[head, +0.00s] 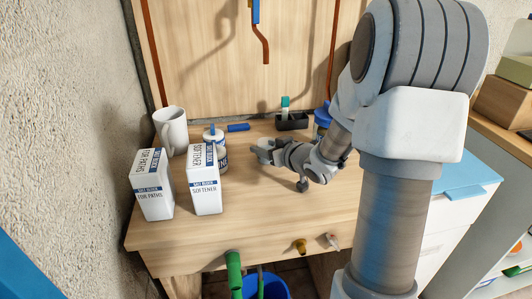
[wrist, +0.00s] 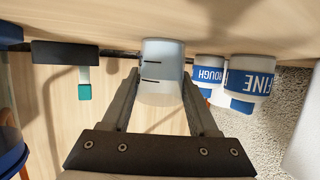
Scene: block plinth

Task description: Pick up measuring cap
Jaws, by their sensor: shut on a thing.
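The measuring cap (wrist: 161,58) is a pale, translucent cup with short dark marking lines. In the wrist view it sits between the two fingers of my gripper (wrist: 160,82), which are shut on its sides. In the head view my gripper (head: 262,150) is low over the middle of the wooden worktop (head: 250,205). The cap is small and partly hidden there by the fingers. I cannot tell whether its base touches the worktop.
White jars with blue labels (wrist: 250,77) stand close beside the cap. Two white softener boxes (head: 205,182) and a white mug (head: 171,128) stand at the left. A black holder (head: 291,122) with a teal-topped item is behind. The front worktop is clear.

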